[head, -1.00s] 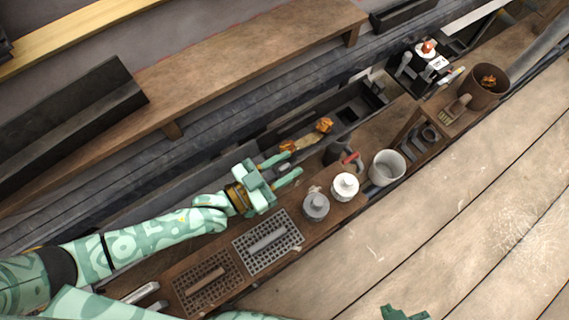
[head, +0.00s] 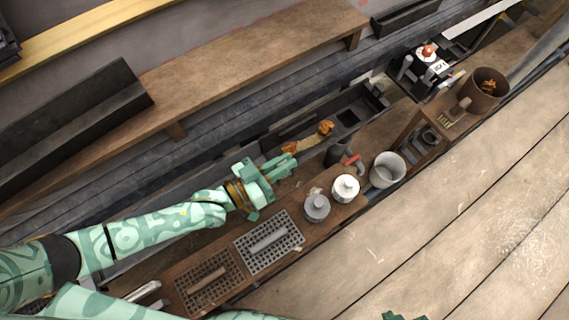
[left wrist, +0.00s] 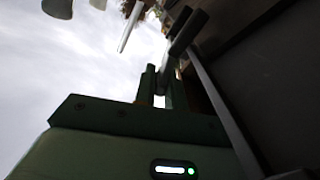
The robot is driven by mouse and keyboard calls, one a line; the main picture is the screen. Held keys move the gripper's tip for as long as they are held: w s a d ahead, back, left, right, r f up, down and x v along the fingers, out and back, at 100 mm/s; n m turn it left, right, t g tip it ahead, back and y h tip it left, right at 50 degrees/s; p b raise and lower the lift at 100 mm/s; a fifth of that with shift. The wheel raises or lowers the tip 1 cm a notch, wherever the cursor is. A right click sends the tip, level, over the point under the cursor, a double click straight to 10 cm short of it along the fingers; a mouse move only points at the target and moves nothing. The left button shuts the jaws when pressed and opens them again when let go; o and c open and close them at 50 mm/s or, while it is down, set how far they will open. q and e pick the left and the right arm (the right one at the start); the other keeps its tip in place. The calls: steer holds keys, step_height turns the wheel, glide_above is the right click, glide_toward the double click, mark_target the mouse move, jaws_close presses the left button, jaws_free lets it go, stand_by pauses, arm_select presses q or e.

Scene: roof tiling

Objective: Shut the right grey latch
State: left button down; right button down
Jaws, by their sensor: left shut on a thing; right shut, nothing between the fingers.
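My left gripper (head: 284,166) reaches in from the left, at the near side of the long dark trough (head: 345,113). In the left wrist view its two fingers (left wrist: 165,88) are close together around a small dark grey piece (left wrist: 161,82). A dark rod-shaped part (left wrist: 187,33) stands just beyond the fingertips. I cannot tell for certain whether the held piece is the right grey latch; the fingers hide it in the head view. A green part of my right gripper (head: 400,316) just shows at the bottom edge.
A grey lidded pot (head: 317,207), a white lidded pot (head: 345,187) and a pale bucket (head: 387,169) stand right of my left gripper. Two perforated plates (head: 268,243) lie below it. A brown bucket (head: 487,90) stands at upper right. The planks (head: 450,230) at lower right are clear.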

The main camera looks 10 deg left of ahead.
arm_select(q)
steer(key=shift+w+a+f+n, duration=0.15)
steer(key=shift+a+n, duration=0.05)
steer(key=shift+n, duration=0.5)
steer(key=shift+w+a+f+n, duration=0.15)
steer(key=shift+a+n, duration=0.05)
steer(key=shift+n, duration=0.5)
steer(key=shift+w+f+n, duration=0.1)
steer(key=shift+n, duration=0.2)
arm_select(e)
steer(key=shift+w, duration=0.1)
arm_select(q)
steer(key=shift+a, duration=0.1)
arm_select(e)
steer(key=shift+s, duration=0.2)
arm_select(q)
steer(key=c, duration=1.5)
jaws_free()
steer(key=shift+o, duration=0.2)
arm_select(e)
steer(key=shift+w, duration=0.2)
